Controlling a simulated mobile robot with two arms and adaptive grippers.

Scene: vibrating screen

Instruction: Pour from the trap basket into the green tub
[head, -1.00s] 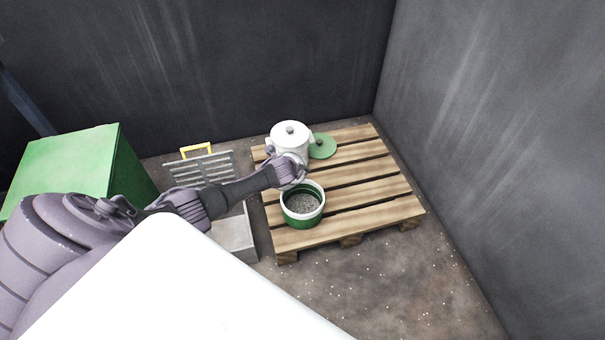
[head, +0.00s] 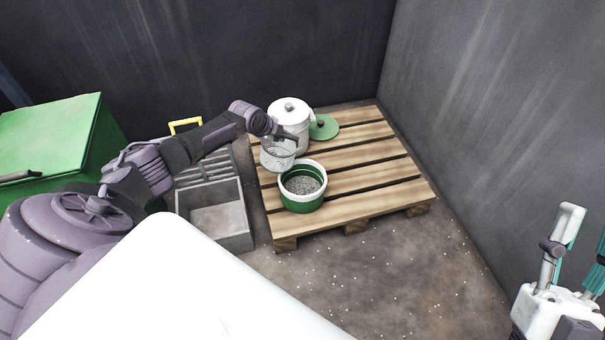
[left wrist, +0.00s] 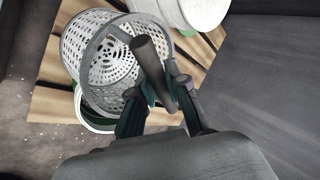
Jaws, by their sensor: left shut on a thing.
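The trap basket (head: 277,153) is a pale perforated cup with a dark handle. My left gripper (head: 290,136) is shut on that handle and holds the basket at the left rear of the green tub. In the left wrist view the basket (left wrist: 82,45) shows its holed inside with no contents visible, and my fingers (left wrist: 160,97) clasp the handle. The green tub (head: 302,201) has a white rim and grey granular material inside. It stands on the pallet's front left; part of its rim (left wrist: 95,124) shows under the basket in the left wrist view.
A white lidded canister (head: 289,118) and a green lid (head: 323,128) are behind the tub on the wooden pallet (head: 385,190). A grey metal trough (head: 241,215) and green box (head: 50,140) are left.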

